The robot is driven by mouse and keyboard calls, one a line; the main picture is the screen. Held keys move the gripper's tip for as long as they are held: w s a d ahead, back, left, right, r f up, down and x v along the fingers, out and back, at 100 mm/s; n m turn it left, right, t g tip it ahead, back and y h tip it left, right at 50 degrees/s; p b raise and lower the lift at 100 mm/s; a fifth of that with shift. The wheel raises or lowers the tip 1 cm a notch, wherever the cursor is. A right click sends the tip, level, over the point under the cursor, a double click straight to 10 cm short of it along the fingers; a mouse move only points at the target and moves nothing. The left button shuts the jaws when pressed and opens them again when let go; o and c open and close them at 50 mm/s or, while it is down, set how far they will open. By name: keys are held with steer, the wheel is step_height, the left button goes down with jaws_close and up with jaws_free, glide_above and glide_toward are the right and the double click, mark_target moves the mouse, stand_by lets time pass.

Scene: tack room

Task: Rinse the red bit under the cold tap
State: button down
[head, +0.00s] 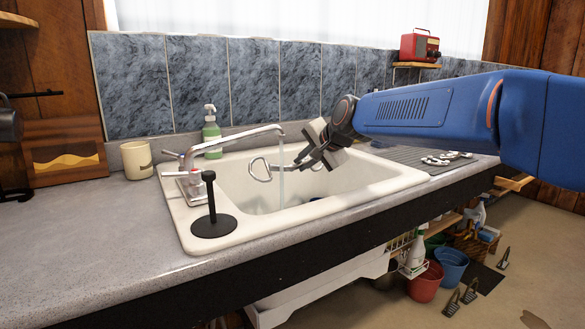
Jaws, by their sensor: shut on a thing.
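My gripper (306,158) reaches in from the right over the white sink (370,190) and is shut on a metal bit (262,170). A ring of the bit hangs out to the left of the jaws. The bit's mouthpiece is mostly hidden by the jaws, and I cannot make out any red on it. The tap (235,142) stands at the sink's left rim, its spout reaching over the basin. A thin stream of water (282,188) falls from the spout and crosses the bit in the picture; I cannot tell whether it touches it.
A black upright stand (212,222) is on the sink's front left corner. A green soap bottle (212,138) and a cream mug (137,160) stand left of and behind the basin. More metal bits (447,158) lie on the right drainer. The front left counter (90,235) is clear.

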steer(key=shift+s+d, duration=0.5)
steer(key=shift+s, duration=0.2)
steer(key=shift+s+d, duration=0.5)
steer(key=shift+s, duration=0.2)
stand_by(0.4)
steer(key=shift+w+a, duration=0.55)
steer(key=shift+w, duration=0.2)
stand_by(0.6)
steer(key=s+d, duration=0.2)
steer(key=d, duration=0.7)
steer(key=shift+d, duration=0.4)
stand_by(0.5)
